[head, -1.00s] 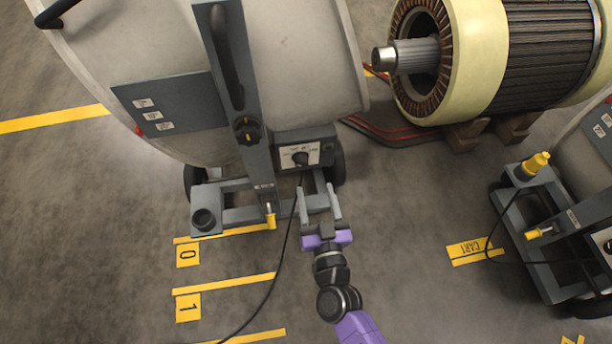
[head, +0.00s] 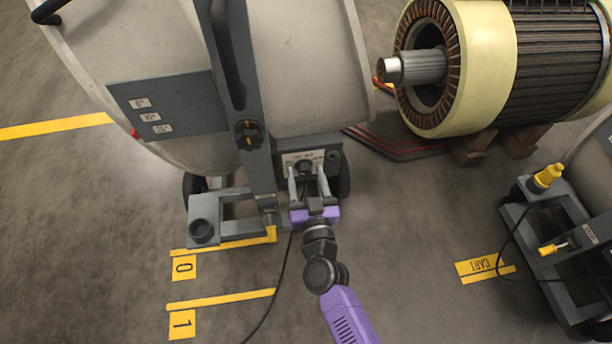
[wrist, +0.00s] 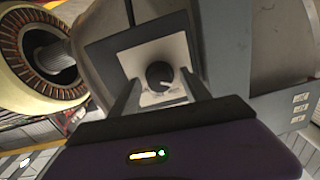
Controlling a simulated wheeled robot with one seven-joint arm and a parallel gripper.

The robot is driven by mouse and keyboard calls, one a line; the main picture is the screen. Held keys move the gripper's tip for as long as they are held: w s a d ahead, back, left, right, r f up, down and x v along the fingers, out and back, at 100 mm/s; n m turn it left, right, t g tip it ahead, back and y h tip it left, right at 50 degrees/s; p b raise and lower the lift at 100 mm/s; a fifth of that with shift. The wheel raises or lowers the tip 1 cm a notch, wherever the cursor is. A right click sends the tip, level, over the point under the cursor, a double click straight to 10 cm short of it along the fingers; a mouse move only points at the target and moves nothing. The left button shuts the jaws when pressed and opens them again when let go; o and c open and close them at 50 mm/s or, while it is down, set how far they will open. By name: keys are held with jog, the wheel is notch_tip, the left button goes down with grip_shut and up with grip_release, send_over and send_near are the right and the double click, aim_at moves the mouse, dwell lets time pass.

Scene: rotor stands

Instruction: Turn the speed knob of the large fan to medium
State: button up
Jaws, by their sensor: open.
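The large fan (head: 300,70) is a big pale drum on a grey wheeled frame, at the upper left of the head view. Its speed knob (wrist: 160,75) is a round black knob with a pale pointer mark on a white dial plate (wrist: 179,56). In the head view the knob (head: 304,167) shows low on the fan's front. My gripper (head: 308,178) is open, with its fingers pointing at the knob. In the wrist view the fingers (wrist: 158,88) stand to either side of the knob, apparently short of it and with gaps. The dial's lettering is too small to read.
A black tilt knob (head: 248,134) sits on the fan's upright, left of the dial. A yellow-handled pin (head: 270,232) and a grey cup (head: 203,232) are on the frame's front. A dark cable (head: 275,290) runs along the floor. A motor rotor (head: 460,65) and another cart (head: 560,240) stand to the right.

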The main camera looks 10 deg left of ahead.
jog(key=shift+c, duration=0.3)
grip_shut()
jog(key=m, duration=0.3)
jog(key=shift+d+m, duration=0.1)
jog(key=shift+m, duration=0.3)
jog(key=m, duration=0.8)
jog(key=shift+f+m, duration=0.1)
jog(key=shift+m, duration=0.3)
jog(key=shift+m+b, duration=0.45)
jog(key=shift+m, duration=1.05)
